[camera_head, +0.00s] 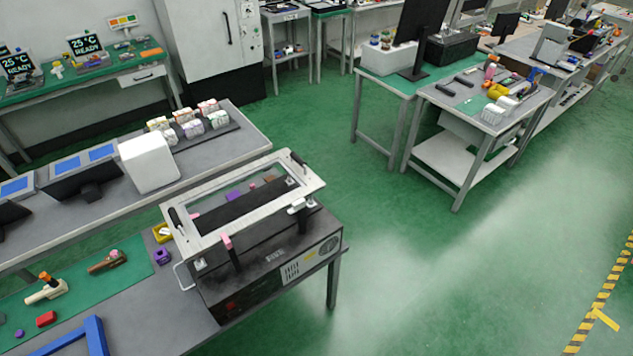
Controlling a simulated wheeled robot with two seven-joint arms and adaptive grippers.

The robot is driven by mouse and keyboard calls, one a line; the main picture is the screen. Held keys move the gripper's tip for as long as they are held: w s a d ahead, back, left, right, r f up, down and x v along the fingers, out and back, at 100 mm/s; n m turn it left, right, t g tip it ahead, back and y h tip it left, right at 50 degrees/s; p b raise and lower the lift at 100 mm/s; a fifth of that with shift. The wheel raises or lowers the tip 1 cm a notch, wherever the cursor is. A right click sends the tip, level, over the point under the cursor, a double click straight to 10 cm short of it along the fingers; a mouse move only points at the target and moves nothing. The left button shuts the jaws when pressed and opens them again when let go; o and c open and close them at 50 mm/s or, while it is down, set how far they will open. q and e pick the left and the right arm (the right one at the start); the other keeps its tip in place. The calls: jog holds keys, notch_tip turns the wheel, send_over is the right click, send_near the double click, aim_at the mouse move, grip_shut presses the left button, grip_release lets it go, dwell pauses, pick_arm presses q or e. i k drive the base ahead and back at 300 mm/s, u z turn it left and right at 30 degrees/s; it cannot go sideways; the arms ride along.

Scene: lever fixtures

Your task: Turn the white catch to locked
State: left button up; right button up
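A black box machine (262,262) stands on the near grey table, with a pale rectangular frame (250,187) over its top. A small white catch (299,206) sits at the frame's right front corner, beside a dark upright post. Whether it is locked or unlocked I cannot tell at this size. A pink-tipped dark lever (229,246) stands at the front left of the frame. Neither of my grippers is in view.
Black handles lie on the frame's left (178,219) and far right (298,159) sides. A green mat (80,290) with small parts, a purple block (161,256) and a blue frame (78,340) lie left of the machine. Open green floor (430,270) extends to the right.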

aim_at(299, 204)
jog(key=u, duration=0.45)
jog(key=i, duration=0.95)
jog(key=u, duration=0.7)
